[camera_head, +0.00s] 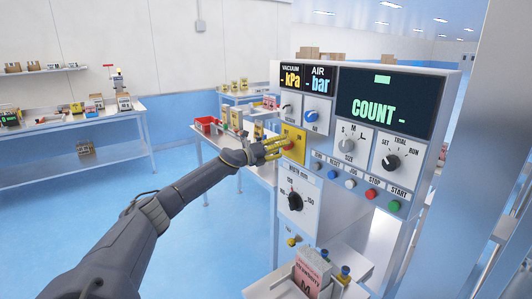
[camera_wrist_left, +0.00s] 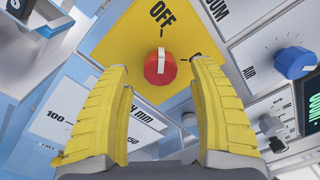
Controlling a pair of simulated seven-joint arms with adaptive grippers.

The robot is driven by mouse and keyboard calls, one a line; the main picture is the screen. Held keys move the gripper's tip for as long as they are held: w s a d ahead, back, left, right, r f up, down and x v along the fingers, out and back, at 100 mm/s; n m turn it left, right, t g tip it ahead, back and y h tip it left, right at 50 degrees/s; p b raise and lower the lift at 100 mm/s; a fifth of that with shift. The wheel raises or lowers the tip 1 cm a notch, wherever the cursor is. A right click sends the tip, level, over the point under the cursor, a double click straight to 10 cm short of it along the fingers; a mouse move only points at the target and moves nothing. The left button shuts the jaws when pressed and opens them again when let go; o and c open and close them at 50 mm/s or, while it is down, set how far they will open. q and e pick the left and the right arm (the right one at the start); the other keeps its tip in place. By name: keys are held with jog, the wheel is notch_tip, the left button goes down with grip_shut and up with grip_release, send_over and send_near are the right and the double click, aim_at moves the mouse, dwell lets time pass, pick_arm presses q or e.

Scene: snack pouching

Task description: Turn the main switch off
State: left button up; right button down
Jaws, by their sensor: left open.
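The main switch is a red knob (camera_wrist_left: 160,70) on a yellow plate (camera_wrist_left: 128,45) on the machine's front panel; the plate also shows in the head view (camera_head: 299,134). In the wrist view the white line on the knob points at the OFF mark. The second label is mostly hidden behind a finger. My left gripper (camera_head: 284,147) has yellow fingers and is in front of the plate. In the wrist view the left gripper (camera_wrist_left: 160,78) is open, with one finger to each side of the knob and visible gaps between. My right gripper is not in view.
A blue air knob (camera_head: 311,116) and a black width dial (camera_head: 295,201) are close to the switch. A row of buttons, including a red stop button (camera_head: 371,194), runs below. The count display (camera_head: 385,105) shows a dash. A side table with a red bin (camera_head: 207,124) stands behind my arm.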

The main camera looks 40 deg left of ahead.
pick_arm(q)
jog(key=v, duration=0.9)
jog(key=shift+f, duration=0.1)
dwell(0.3)
